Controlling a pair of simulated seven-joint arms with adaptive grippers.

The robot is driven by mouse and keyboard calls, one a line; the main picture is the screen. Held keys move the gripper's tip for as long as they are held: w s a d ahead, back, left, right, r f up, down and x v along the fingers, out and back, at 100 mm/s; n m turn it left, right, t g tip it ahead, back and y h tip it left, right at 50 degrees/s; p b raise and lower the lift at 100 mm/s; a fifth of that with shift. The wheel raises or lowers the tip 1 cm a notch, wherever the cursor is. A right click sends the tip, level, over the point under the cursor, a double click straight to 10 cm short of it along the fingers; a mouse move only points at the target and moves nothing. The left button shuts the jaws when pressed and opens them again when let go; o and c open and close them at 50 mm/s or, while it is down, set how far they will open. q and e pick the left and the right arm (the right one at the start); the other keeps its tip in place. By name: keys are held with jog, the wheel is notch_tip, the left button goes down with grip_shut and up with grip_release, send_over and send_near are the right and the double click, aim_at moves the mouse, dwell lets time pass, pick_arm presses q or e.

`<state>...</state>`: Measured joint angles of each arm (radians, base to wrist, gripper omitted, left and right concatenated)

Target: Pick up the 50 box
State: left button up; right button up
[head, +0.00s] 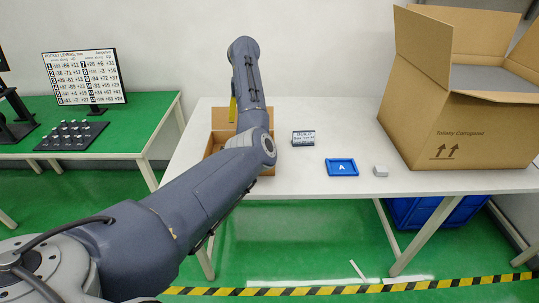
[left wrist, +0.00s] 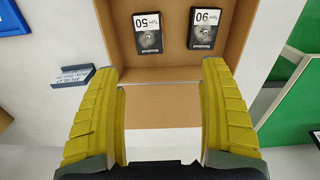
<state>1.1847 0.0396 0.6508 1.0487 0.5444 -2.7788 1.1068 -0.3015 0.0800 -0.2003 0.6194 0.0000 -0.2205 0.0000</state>
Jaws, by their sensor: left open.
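The 50 box (left wrist: 148,36) is a small black box with a white label reading "Type 50", upside down in the left wrist view. It lies in an open brown cardboard tray (left wrist: 165,75), left of a similar 90 box (left wrist: 205,30). My left gripper (left wrist: 160,68) is open and empty, its yellow fingers over the tray's near side. Both boxes are beyond the fingertips and apart from them. In the head view my left arm hides much of the tray (head: 218,118), and one yellow finger (head: 233,110) shows. My right gripper is not in view.
A small sign (head: 303,138), a blue tray marked A (head: 341,174) and a small grey block (head: 380,171) stand right of the cardboard tray. A big open carton (head: 460,135) fills the table's right side. A green table (head: 140,128) with a number board stands left.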

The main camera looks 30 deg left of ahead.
pick_arm(q)
jog(key=f, duration=0.3)
jog(key=d+f, duration=0.1)
jog(key=f, duration=0.6)
jog(key=shift+w+d+f, duration=0.25)
jog(key=shift+d+f, duration=0.1)
jog(key=shift+d, duration=0.05)
jog(key=shift+m, duration=0.3)
jog(key=shift+d+f, duration=0.2)
jog(key=shift+f, duration=2.8)
jog(key=shift+w, duration=0.1)
jog(key=c, duration=1.4)
